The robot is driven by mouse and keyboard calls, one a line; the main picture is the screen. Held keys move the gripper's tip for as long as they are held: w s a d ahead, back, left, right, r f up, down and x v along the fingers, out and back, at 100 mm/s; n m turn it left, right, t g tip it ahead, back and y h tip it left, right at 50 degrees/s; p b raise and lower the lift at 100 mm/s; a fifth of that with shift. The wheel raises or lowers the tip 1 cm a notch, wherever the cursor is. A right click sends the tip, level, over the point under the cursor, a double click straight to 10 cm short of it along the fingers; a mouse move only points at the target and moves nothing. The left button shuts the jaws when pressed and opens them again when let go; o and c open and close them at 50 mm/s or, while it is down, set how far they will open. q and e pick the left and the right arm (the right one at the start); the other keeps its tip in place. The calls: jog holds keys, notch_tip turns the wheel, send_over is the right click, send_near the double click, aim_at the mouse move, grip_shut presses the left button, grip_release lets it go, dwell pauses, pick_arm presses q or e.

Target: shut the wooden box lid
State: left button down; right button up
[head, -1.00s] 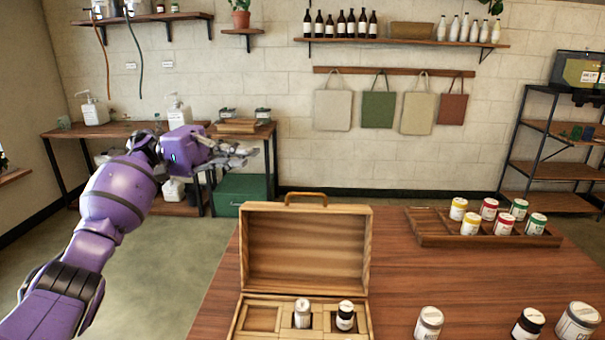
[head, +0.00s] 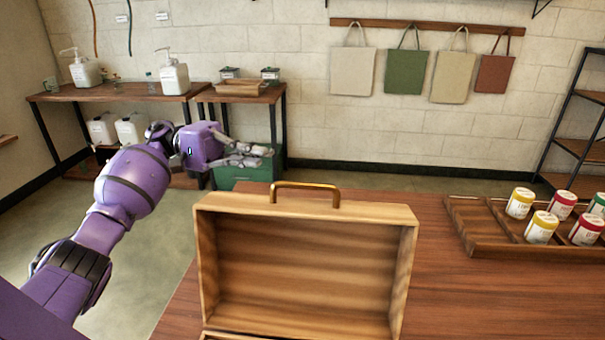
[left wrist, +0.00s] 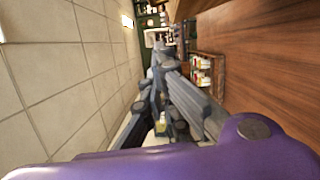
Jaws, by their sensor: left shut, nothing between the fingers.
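The wooden box stands on the table with its lid (head: 305,210) raised upright, its hollow inside facing me. A brass handle (head: 305,186) sits on the lid's top edge. Only a thin strip of the box's base shows at the bottom of the head view. My left gripper (head: 262,154) is shut and empty, in the air to the left of and beyond the lid, apart from it. In the left wrist view its fingers (left wrist: 160,62) are together with nothing between them. My right gripper is not in view.
The wooden table (head: 440,290) is bare to the right of the lid. A wooden tray (head: 470,238) with several labelled jars stands at the right. A side table (head: 110,92) with pump bottles and a green box (head: 228,176) are behind my left arm.

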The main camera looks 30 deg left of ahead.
pick_arm(q)
jog(key=s+d+p, duration=0.1)
jog(key=d+p, duration=0.4)
jog(key=d, duration=0.6)
jog(key=shift+s+d+r, duration=0.25)
jog(key=shift+s+r, duration=0.05)
jog(key=shift+r, duration=0.05)
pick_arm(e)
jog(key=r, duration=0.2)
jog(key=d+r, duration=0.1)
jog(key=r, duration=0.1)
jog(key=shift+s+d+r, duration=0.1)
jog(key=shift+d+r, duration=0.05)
